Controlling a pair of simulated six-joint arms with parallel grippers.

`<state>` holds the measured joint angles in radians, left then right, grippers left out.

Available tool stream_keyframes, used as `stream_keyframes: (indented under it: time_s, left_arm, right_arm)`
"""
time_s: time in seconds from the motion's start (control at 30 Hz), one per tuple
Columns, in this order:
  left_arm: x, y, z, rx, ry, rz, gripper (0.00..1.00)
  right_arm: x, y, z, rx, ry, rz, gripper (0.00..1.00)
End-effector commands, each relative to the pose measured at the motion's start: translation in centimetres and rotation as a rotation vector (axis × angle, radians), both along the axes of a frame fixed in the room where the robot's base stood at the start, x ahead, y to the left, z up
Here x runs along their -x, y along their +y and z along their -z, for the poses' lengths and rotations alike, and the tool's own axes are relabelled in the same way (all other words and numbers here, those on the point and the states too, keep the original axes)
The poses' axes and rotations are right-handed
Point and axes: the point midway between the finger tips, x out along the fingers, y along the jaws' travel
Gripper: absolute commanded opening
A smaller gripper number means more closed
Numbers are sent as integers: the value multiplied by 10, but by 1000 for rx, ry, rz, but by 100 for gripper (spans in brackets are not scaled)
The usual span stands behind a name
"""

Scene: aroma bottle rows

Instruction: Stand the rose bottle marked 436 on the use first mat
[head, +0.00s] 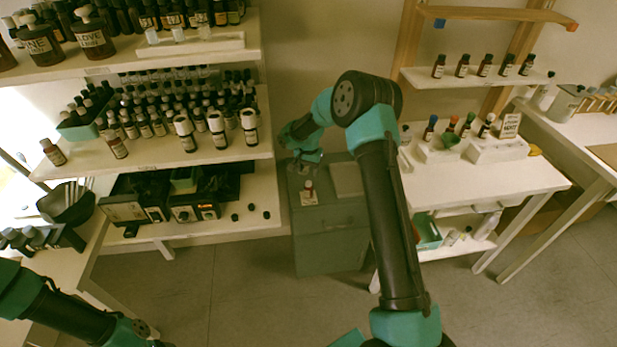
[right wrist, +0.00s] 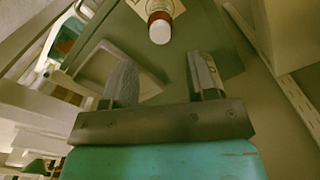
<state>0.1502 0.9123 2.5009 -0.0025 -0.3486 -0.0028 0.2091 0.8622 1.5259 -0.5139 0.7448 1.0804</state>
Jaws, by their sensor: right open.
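A small red-brown bottle (head: 308,187) with a pale cap stands upright on a small cream mat (head: 309,201) on top of the grey-green cabinet. In the right wrist view, the bottle (right wrist: 160,20) shows its white cap, with the cream mat (right wrist: 144,7) partly under it. Its label and the mat's lettering cannot be read. My right gripper (head: 304,166) is just behind the bottle in the head view. In the right wrist view, my right gripper (right wrist: 164,78) is open and empty, with the bottle beyond its fingertips. My left arm shows at the lower left, its gripper out of view.
A pale shallow tray (head: 347,179) lies on the cabinet (head: 330,240) right of the mat. The left shelves (head: 262,150) hold crowded rows of bottles. A white table (head: 470,185) with racks stands at the right. The floor in front is clear.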

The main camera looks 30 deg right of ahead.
Motion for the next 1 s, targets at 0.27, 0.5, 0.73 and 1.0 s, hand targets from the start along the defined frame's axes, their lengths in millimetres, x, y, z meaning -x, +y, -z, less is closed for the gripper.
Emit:
stream_keyframes:
  time_s: [0.27, 0.5, 0.73, 1.0]
  left_arm:
    - [0, 0, 0, 0, 0, 0, 68]
    - [0, 0, 0, 0, 0, 0, 68]
    - [0, 0, 0, 0, 0, 0, 68]
    - [0, 0, 0, 0, 0, 0, 68]
  right_arm:
    - [-1, 0, -49, 1, -3, 0, 52]
    - [0, 0, -63, 1, -1, 0, 52]
    - [0, 0, -62, 0, 0, 0, 52]
    - [0, 0, -62, 0, 0, 0, 52]
